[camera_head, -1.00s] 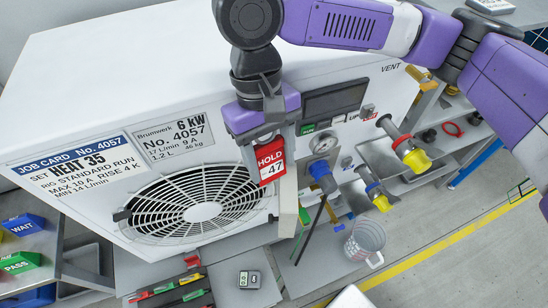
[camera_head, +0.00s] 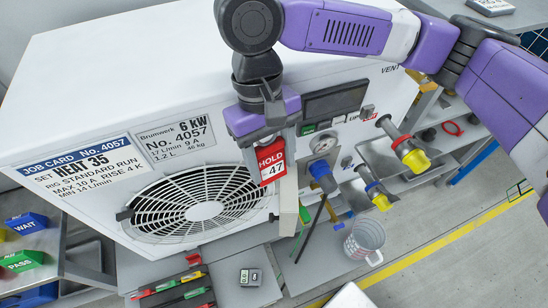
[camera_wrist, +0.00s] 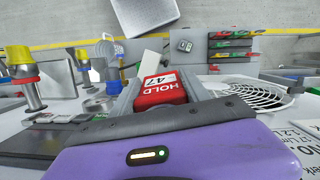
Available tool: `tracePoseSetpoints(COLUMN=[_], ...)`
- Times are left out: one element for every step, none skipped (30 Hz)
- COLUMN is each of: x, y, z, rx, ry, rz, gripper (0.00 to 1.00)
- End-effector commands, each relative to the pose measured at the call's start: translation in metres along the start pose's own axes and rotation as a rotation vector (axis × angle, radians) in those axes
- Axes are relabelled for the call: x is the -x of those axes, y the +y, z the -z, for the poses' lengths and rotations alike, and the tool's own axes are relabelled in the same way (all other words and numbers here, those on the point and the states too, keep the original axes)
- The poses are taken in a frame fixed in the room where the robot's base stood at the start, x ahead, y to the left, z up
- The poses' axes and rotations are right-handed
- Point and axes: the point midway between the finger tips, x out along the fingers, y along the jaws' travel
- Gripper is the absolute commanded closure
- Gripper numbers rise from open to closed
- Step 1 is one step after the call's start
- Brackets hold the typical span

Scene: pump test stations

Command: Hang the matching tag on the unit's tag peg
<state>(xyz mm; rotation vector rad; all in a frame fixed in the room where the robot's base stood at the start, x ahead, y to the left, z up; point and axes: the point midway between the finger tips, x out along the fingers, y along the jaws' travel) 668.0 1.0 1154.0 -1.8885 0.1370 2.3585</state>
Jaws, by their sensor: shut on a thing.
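My gripper (camera_head: 270,155) is shut on a red and white tag (camera_head: 271,163) that reads HOLD and a number ending in 47. The tag hangs in front of the unit's face, between the round fan grille and the gauge. In the wrist view the tag (camera_wrist: 160,88) sits between the two fingers (camera_wrist: 165,95). The white unit (camera_head: 130,75) carries a job card and a plate, both marked 4057. Its tag peg cannot be made out and may be hidden behind my gripper. Green PASS (camera_head: 22,261) and blue WAIT (camera_head: 27,223) blocks are on the left shelf.
The gauge (camera_head: 321,144), a blue connector (camera_head: 323,176) and yellow-capped pipes (camera_head: 415,158) stick out to the right of my gripper. A clear jug (camera_head: 364,240) stands below. Grey floor is free at the right.

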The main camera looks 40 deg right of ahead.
Motion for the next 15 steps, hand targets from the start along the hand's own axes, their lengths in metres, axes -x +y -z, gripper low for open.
tracePoseSetpoints(x=[-0.005, -0.005, -0.005, -0.006, -0.006, -0.006, -0.006, -0.006, -0.006, -0.007, -0.007, -0.007, -0.007, -0.007, -0.007], y=[0.002, 0.001, 0.001, 0.001, 0.001, 0.001, 0.000, 0.000, 0.000, 0.000, 0.000, 0.000, -0.001, -0.001, -0.001], z=[0.011, 0.010, 0.008, 0.007, 0.006, 0.004, 0.003, 0.001, 0.000, -0.002, -0.003, -0.005, -0.006, -0.008, -0.010], rx=[-0.025, -0.025, -0.026, -0.026, -0.027, -0.027, -0.028, -0.028, -0.029, -0.029, -0.029, -0.030, -0.030, -0.030, -0.030], ry=[0.014, 0.014, 0.015, 0.015, 0.015, 0.015, 0.015, 0.015, 0.014, 0.014, 0.015, 0.015, 0.016, 0.016, 0.015], rz=[0.007, 0.007, 0.007, 0.006, 0.006, 0.006, 0.006, 0.006, 0.006, 0.006, 0.006, 0.005, 0.005, 0.005, 0.004], gripper=[0.84, 0.84, 0.84, 0.84, 0.84, 0.84, 0.84, 0.84, 0.84, 0.84, 0.84, 0.84, 0.84, 0.84, 0.84])
